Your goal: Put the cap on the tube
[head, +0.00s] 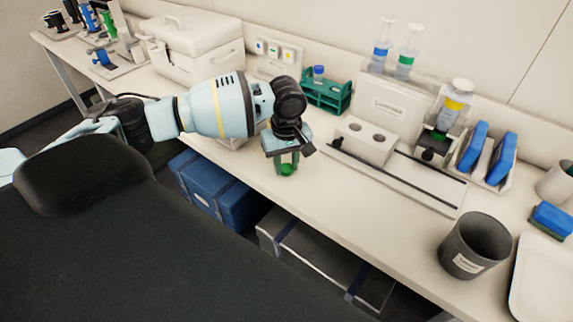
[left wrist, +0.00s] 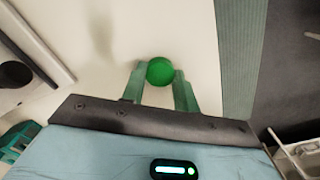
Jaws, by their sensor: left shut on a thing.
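My left gripper (head: 287,161) points down over the front part of the bench. It is shut on a round green cap (head: 287,170). In the left wrist view the green cap (left wrist: 160,71) sits between the two fingertips of the left gripper (left wrist: 160,80), above the white bench top. Whether the cap touches the bench is not clear. A green rack (head: 327,98) stands behind the gripper, near the wall. A small tube with a blue upper part (head: 318,73) stands upright in it. The rack's corner also shows at the left of the wrist view (left wrist: 18,140). My right gripper is not in view.
A white block with round wells (head: 365,141) and a long rail stand right of the gripper. A white box (head: 195,48) is behind my arm. A dark grey bin (head: 474,246) stands at the right. The bench front between gripper and bin is clear.

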